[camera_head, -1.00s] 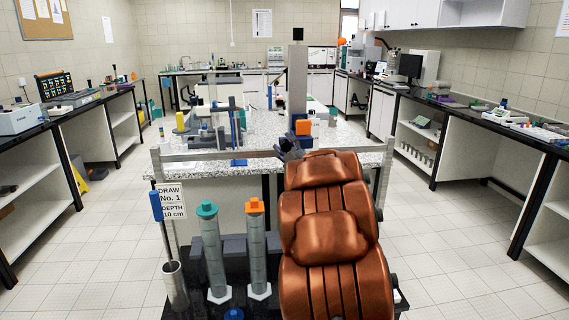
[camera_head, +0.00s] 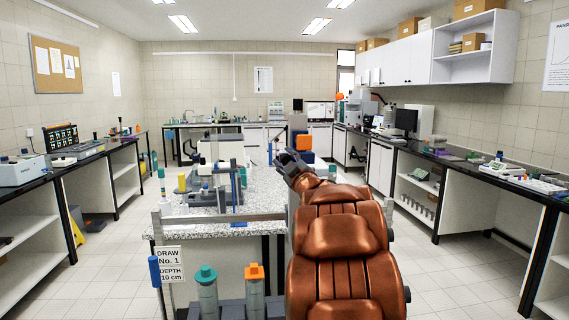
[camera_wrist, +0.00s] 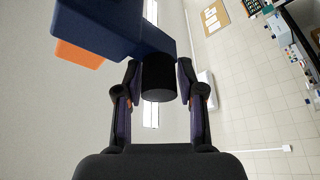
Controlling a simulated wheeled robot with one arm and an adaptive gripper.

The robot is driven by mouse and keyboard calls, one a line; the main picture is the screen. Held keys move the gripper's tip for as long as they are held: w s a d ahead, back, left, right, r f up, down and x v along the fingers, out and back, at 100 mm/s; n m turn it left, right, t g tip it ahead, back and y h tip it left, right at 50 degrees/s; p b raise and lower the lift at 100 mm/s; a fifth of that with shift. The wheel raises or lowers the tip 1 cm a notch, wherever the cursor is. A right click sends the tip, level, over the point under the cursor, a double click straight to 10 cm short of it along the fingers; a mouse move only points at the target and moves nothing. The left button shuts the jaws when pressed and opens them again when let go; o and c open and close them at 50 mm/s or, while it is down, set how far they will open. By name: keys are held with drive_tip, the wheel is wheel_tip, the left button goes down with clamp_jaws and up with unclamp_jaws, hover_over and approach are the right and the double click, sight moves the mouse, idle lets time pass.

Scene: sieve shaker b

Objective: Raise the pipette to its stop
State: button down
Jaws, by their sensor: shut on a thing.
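A navy block (camera_head: 293,133) with an orange face (camera_head: 304,142) sits high on a grey upright column (camera_head: 298,119), a short way below its black cap (camera_head: 297,104). My gripper (camera_head: 292,158) is at the block's lower left. In the wrist view my gripper (camera_wrist: 158,92) is shut on a black round knob (camera_wrist: 158,76), one finger on each side. The knob joins the navy block (camera_wrist: 115,28), whose orange part (camera_wrist: 78,54) shows at left. I cannot make out a pipette tube; my arm covers the area below the block.
Two cylinders with teal (camera_head: 205,275) and orange (camera_head: 254,272) caps stand at the lower front, beside a draw and depth sign (camera_head: 171,266). A speckled bench (camera_head: 265,190) with apparatus lies behind. The air around the column top looks clear.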

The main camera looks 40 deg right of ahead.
drive_tip(key=shift+r, duration=0.4)
drive_tip(key=c, duration=1)
unclamp_jaws()
drive_tip(key=shift+d, duration=0.1)
drive_tip(key=shift+o, duration=0.9)
drive_tip(key=shift+f, duration=0.2)
drive_tip(key=v, duration=1.2)
drive_tip(key=shift+f, duration=0.1)
